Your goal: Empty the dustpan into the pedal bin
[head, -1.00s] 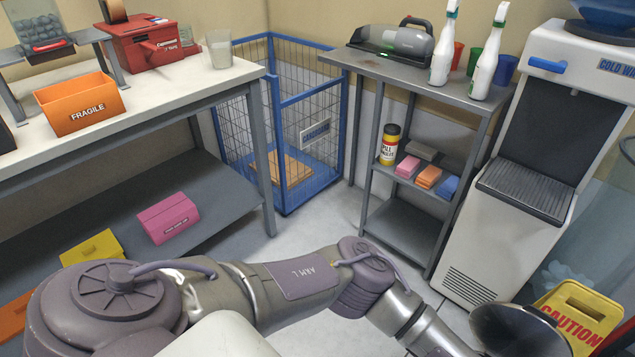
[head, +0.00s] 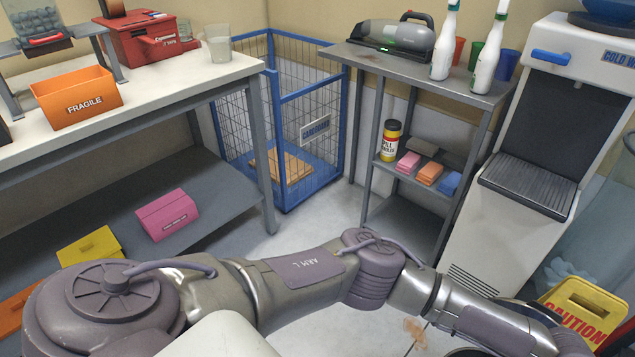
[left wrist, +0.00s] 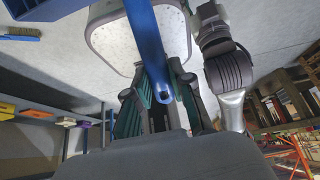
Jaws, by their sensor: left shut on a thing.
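In the left wrist view my left gripper (left wrist: 160,95) has its green-padded fingers closed around a blue handle (left wrist: 148,45) with a hole in its end, apparently the dustpan's. The pan end runs out of the picture, so its contents are hidden. In the head view my left arm crosses the foreground to the lower right, and its gripper is out of that picture. A dark round rim, possibly the pedal bin (head: 538,309), shows partly behind my forearm; most of it is hidden. My right gripper is in neither view.
A yellow caution sign (head: 580,310) stands at the lower right by the water cooler (head: 510,210). A brownish patch (head: 415,330) lies on the floor. A grey shelf rack (head: 400,215) and blue cage (head: 285,180) stand behind. A hand brush (left wrist: 20,32) lies in the wrist view's upper left.

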